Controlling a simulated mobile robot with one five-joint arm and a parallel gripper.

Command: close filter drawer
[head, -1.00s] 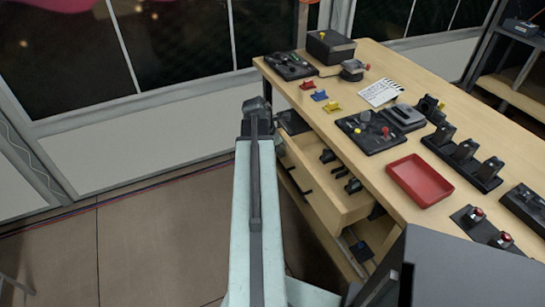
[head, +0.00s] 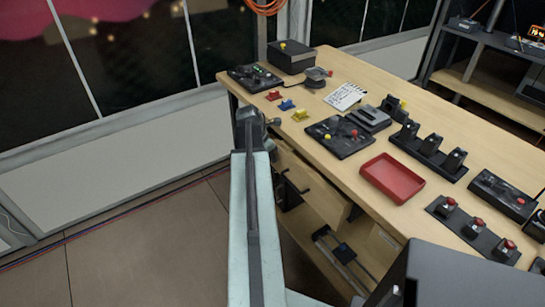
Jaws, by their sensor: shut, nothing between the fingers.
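The upper wooden drawer (head: 312,188) is in the left side of the bench, with a black handle (head: 292,189) on its front. Its inside does not show, and it looks pushed in or nearly so. Below it is a lower opening with a dark blue-black item (head: 343,248) and a thin dark rail frame; I cannot tell how far any drawer there stands out. I cannot tell which drawer is the filter drawer. My gripper (head: 272,123) is shut and empty, near the bench's left edge at the upper drawer's far end. My arm hides part of the drawer front.
A dark box (head: 450,275) blocks the lower right. The floor (head: 130,240) left of my arm is clear.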

